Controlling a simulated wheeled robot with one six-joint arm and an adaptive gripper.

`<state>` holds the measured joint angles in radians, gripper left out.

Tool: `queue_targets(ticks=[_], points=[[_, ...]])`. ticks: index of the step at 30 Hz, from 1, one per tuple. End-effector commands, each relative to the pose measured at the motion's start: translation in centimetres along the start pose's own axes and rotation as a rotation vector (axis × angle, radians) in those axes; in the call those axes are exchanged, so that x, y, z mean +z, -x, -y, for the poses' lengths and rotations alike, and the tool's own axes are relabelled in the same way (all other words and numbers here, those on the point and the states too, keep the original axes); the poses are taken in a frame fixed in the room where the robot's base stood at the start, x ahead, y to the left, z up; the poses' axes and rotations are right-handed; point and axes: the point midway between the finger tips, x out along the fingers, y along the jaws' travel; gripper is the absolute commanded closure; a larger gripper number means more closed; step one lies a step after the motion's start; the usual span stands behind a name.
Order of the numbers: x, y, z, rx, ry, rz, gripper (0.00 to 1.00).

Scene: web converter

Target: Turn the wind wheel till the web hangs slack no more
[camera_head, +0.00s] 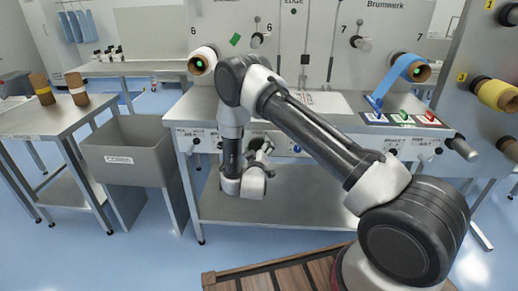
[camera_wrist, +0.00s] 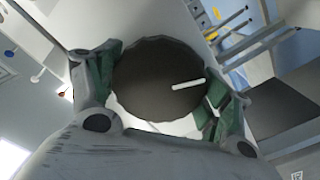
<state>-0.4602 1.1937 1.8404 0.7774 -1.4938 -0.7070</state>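My gripper (camera_head: 260,150) is down at the front panel of the middle machine, left of centre in the head view. In the wrist view, a dark round wheel (camera_wrist: 160,80) with a white mark lies between the green-padded fingers (camera_wrist: 163,88). The pads meet its rim on both sides. A blue web (camera_head: 392,76) comes off a brown-cored roll (camera_head: 418,72) on the right spindle and slopes down left to the bench. A pale roll with a brown core (camera_head: 203,61) sits on the left spindle. My arm hides part of the bench and panel between them.
A grey bin (camera_head: 128,160) stands left of the machine, beside a steel table (camera_head: 40,119) with two brown cores. A yellow roll (camera_head: 494,94) is at the right edge. Colored cards (camera_head: 405,118) lie on the bench's right part. A brown wooden pallet (camera_head: 275,277) is at the front.

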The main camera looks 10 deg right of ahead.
Motion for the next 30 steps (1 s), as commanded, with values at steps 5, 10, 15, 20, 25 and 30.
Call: queue_targets(ticks=[5, 10, 15, 20, 25, 30], points=[[-0.02, 0.0, 0.01, 0.0, -0.001, 0.0, 0.46], [-0.02, 0.0, 0.01, 0.0, -0.015, 0.0, 0.46], [-0.03, -0.01, 0.02, 0.0, -0.072, -0.001, 0.46], [-0.04, -0.01, 0.04, 0.0, -0.175, -0.001, 0.46], [-0.05, -0.01, 0.05, 0.0, -0.326, -0.001, 0.46], [-0.06, -0.01, 0.07, 0.0, -0.488, -0.001, 0.46]])
